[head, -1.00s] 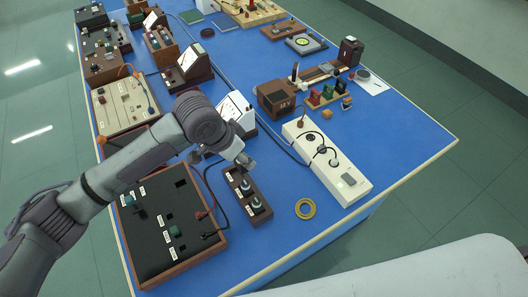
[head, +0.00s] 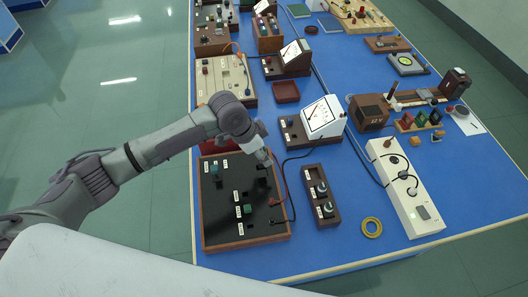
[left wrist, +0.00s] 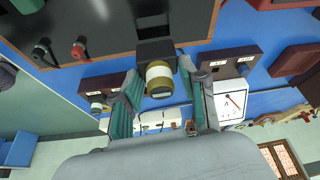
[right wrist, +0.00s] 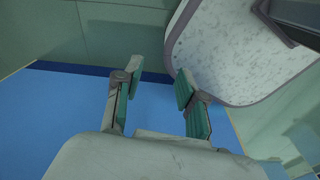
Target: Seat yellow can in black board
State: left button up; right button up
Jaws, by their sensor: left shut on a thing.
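The black board (head: 224,218), wood-framed, lies at the near left of the blue bench. It bears green-topped parts, white labels and dark square spots. My left gripper (head: 264,158) is at the board's far right corner. In the left wrist view, my left gripper (left wrist: 162,85) is shut on the yellow can (left wrist: 159,76), which has a pale yellow band and a square black base (left wrist: 155,52). The base overlaps the board's edge in that view; I cannot tell whether it touches the board. The can is hard to make out in the head view. My right gripper (right wrist: 155,105) is open and empty.
A brown two-knob block (head: 320,196) stands right of the board, with a white meter (head: 322,117) behind it. Dark leads run between them. Clear blue bench lies around the ring.

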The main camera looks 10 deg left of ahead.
pick_arm(q)
jog(key=shift+f+b, duration=0.5)
jog(key=shift+f, duration=0.15)
jog(key=shift+f+b, duration=0.65)
jog(key=shift+b, duration=0.1)
jog(key=shift+f+b, duration=0.45)
jog(key=shift+b, duration=0.05)
jog(key=shift+f+b, duration=0.45)
jog(key=shift+f, duration=0.75)
pick_arm(e)
jog(key=shift+a+f, duration=0.15)
jog(key=shift+f, duration=1.1)
jog(key=shift+a+f, duration=0.15)
jog(key=shift+f, duration=1.05)
pick_arm(q)
jog(key=o, duration=1.2)
jog(key=shift+c, duration=0.2)
pick_arm(e)
jog(key=shift+a, duration=0.1)
